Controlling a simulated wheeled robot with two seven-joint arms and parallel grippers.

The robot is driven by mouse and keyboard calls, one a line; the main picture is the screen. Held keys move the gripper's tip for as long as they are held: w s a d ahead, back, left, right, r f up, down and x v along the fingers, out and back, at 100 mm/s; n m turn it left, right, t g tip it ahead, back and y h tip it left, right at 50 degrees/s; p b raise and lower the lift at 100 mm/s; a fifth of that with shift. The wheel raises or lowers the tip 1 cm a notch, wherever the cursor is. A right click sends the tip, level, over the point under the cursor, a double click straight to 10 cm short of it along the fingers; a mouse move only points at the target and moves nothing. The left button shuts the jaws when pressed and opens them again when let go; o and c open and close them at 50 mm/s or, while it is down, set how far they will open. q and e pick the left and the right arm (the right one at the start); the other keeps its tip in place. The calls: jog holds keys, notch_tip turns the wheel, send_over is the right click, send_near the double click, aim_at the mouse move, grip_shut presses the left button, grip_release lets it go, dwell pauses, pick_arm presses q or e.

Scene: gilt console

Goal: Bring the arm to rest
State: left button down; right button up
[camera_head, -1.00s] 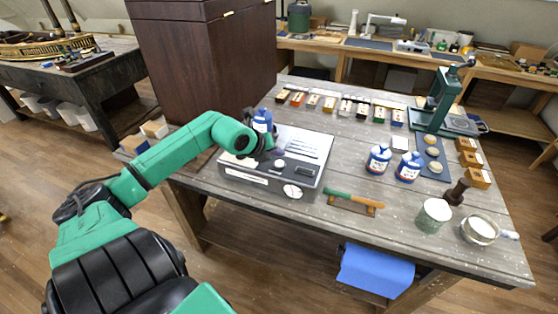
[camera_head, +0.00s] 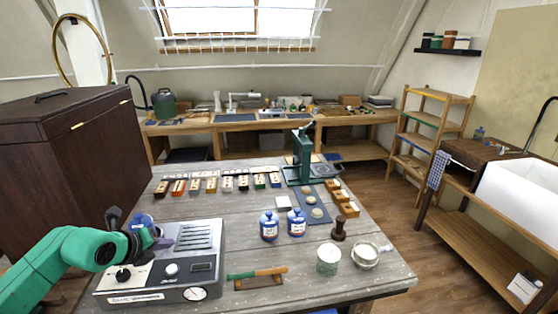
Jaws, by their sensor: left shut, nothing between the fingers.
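My left arm comes in from the left in the head view. Its left gripper (camera_head: 165,243) is shut and empty, above the top of the grey control box (camera_head: 205,262) with knobs and a dial. A blue bottle (camera_head: 143,221) shows just behind the gripper and is partly hidden by it. I cannot tell whether they touch. My right gripper is not in view.
The grey wooden table (camera_head: 345,262) holds two blue-and-white bottles (camera_head: 269,227), a green-handled tool (camera_head: 257,273), a speckled tin (camera_head: 328,260), a row of small blocks (camera_head: 212,185) and a green press (camera_head: 300,160). A dark wooden cabinet (camera_head: 75,160) stands close at left.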

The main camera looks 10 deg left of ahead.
pick_arm(q)
jog(key=d+r+n+t+h, duration=0.5)
jog(key=d+r+t, duration=0.35)
jog(key=d, duration=0.35)
jog(key=s+a+f+n+g+y, duration=0.25)
jog(key=a+n+y, duration=0.3)
jog(key=n, duration=0.35)
jog(key=s+a+f+n+g+y, duration=0.1)
jog(key=s+a+f+n+y, duration=0.25)
jog(key=n+y, duration=0.4)
jog(key=s+d+f+n+g+h, duration=0.2)
jog(key=s+d+f+g+h, duration=0.25)
jog(key=s+d+f, duration=0.35)
jog(key=s+d+f+n+g+h, duration=0.2)
jog(key=s+d+f+g+h, duration=0.15)
jog(key=s+f+g, duration=0.45)
notch_tip(320, 180, down, 29)
jog(key=b, duration=0.5)
jog(key=s+a+f+b, duration=0.2)
jog(key=s+f+b, duration=0.1)
jog(key=s+f, duration=1.4)
jog(key=shift+a+f+m+g, duration=0.35)
jog(key=shift+f+m+g, duration=0.1)
jog(key=shift+f, duration=0.3)
